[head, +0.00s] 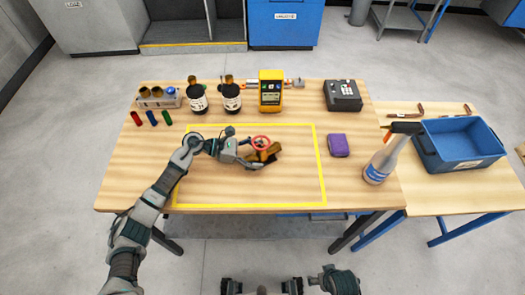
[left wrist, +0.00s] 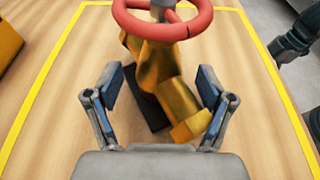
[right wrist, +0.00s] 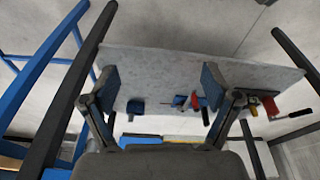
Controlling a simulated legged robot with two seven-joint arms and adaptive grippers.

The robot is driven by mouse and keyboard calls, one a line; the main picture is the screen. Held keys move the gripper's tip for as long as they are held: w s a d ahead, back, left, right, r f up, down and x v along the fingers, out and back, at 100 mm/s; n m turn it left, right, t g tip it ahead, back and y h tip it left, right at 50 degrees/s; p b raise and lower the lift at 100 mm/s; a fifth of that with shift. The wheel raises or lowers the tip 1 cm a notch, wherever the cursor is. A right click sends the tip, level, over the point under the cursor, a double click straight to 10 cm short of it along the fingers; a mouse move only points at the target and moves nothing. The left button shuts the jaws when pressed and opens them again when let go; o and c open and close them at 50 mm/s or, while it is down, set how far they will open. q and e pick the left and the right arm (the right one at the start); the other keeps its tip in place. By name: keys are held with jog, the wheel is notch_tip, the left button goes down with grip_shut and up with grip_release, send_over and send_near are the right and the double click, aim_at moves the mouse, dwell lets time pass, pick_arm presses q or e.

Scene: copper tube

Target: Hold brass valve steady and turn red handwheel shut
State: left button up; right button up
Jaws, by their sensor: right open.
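The brass valve (head: 271,150) with its red handwheel (head: 261,142) is on the wooden table, inside the yellow outline. My left gripper (head: 257,161) is low beside it. In the left wrist view the brass valve (left wrist: 158,75) extends between the spread fingers of my left gripper (left wrist: 161,92), with the red handwheel (left wrist: 195,25) above and beyond them. Gaps show beside the valve, so the jaws look open. My right gripper (right wrist: 160,88) is open and empty in the right wrist view, away from the valve.
A purple sponge (head: 338,145) and spray bottle (head: 381,160) stand to the right. Dark bottles (head: 198,98) and a yellow meter (head: 270,92) line the back. A blue bin (head: 458,147) is on the side table. Grey shelf (right wrist: 150,65) and blue table legs (right wrist: 30,85) face my right gripper.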

pick_arm(q)
jog(key=c, duration=0.7)
jog(key=shift+o, duration=0.2)
